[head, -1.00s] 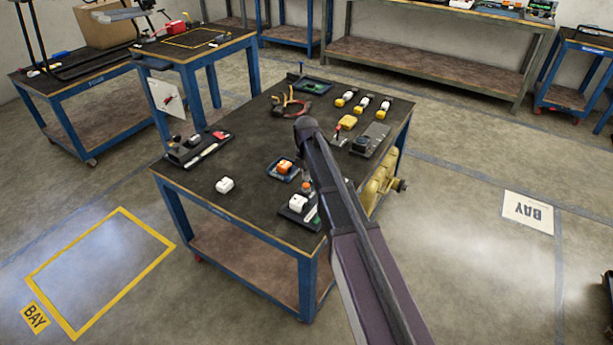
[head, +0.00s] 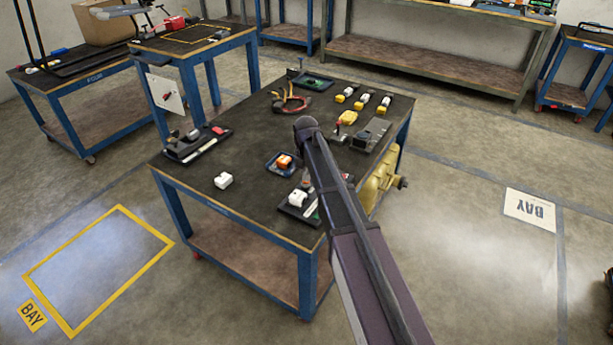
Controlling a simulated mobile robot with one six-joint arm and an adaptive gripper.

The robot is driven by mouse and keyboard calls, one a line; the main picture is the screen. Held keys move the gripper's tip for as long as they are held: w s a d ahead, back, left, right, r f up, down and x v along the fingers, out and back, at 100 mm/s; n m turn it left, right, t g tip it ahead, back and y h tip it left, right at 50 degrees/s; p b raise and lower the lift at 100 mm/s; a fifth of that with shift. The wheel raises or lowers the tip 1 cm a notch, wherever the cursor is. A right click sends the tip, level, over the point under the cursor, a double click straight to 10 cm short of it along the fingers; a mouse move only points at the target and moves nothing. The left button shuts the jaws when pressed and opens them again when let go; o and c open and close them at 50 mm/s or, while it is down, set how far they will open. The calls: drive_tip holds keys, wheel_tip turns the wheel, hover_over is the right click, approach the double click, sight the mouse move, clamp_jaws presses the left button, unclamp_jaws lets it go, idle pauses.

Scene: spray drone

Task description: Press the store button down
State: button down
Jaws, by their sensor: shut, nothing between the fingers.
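I cannot make out which thing is the store button. A grey box-like device (head: 371,134) lies at the table's right side, its details too small to read. A small red-topped part (head: 338,130) stands just left of it, close to the arm.
White-and-yellow blocks (head: 362,103), a yellow block (head: 347,117) and orange-handled pliers (head: 290,102) lie at the back. A dark tray (head: 197,143), a white block (head: 223,180), an orange-topped block (head: 284,161) and another white block (head: 297,198) lie nearer.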

drive_tip(key=shift+s+f+b, duration=0.1)
drive_tip(key=shift+f+b, duration=0.45)
drive_tip(key=shift+f, duration=0.15)
drive_tip(key=shift+s, duration=0.25)
drive_tip(key=shift+r, duration=0.15)
drive_tip(key=r+p, duration=0.3)
drive_tip(key=p, duration=0.1)
drive_tip(key=shift+w+r, duration=0.2)
drive_tip(key=shift+r, duration=0.15)
wheel_tip(320, 180, up, 10)
drive_tip(key=p, duration=1)
drive_tip(key=shift+r, duration=0.15)
idle(0.6)
